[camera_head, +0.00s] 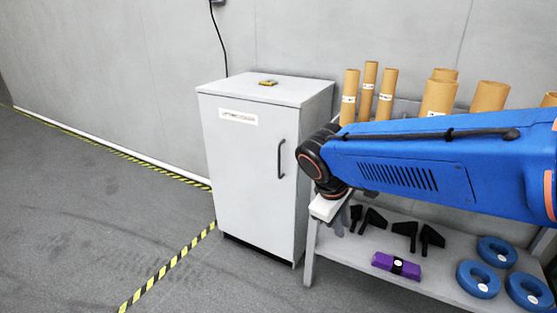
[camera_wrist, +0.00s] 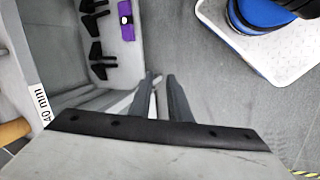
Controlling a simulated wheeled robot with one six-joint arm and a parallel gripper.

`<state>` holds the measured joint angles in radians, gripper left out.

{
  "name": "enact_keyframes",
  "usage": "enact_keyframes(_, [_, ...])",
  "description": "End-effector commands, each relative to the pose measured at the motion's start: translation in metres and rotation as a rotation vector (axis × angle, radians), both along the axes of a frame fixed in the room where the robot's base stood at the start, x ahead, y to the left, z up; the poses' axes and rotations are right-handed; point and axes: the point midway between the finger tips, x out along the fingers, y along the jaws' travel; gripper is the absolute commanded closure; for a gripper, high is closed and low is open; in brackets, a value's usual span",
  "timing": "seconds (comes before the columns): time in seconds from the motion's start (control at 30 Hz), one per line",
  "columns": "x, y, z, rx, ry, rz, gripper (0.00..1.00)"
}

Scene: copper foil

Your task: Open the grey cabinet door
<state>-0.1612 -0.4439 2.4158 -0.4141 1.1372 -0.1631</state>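The grey cabinet (camera_head: 250,165) stands against the wall in the head view, with its door shut. The door has a dark vertical handle (camera_head: 281,159) near its right edge and a white label near the top. My gripper (camera_head: 346,222) is to the right of the cabinet and lower than the handle, pointing down over the shelf unit and apart from the door. In the wrist view my gripper (camera_wrist: 162,76) shows two dark fingers with a gap between them and nothing held. The handle is not seen in the wrist view.
A shelf unit (camera_head: 309,255) stands close to the cabinet's right side. It holds cardboard tubes (camera_head: 438,97), black clamps (camera_head: 405,233), a purple item (camera_head: 396,265) and blue rings (camera_head: 478,279). The floor in front of the cabinet door is clear, with yellow-black tape (camera_head: 165,268).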

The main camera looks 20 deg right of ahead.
Motion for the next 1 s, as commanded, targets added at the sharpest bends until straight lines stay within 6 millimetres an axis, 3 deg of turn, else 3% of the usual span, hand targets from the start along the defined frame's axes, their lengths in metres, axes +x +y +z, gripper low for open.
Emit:
enact_keyframes(0.3, [0.064, -0.011, 0.001, -0.291, 0.209, 0.245, 0.83])
enact_keyframes(0.57, [0.127, -0.004, 0.003, -0.538, 0.361, 0.441, 0.83])
enact_keyframes(0.77, [0.179, 0.014, 0.002, -0.734, 0.467, 0.586, 0.83])
enact_keyframes(1.0, [0.243, 0.053, -0.004, -0.978, 0.579, 0.749, 0.83])
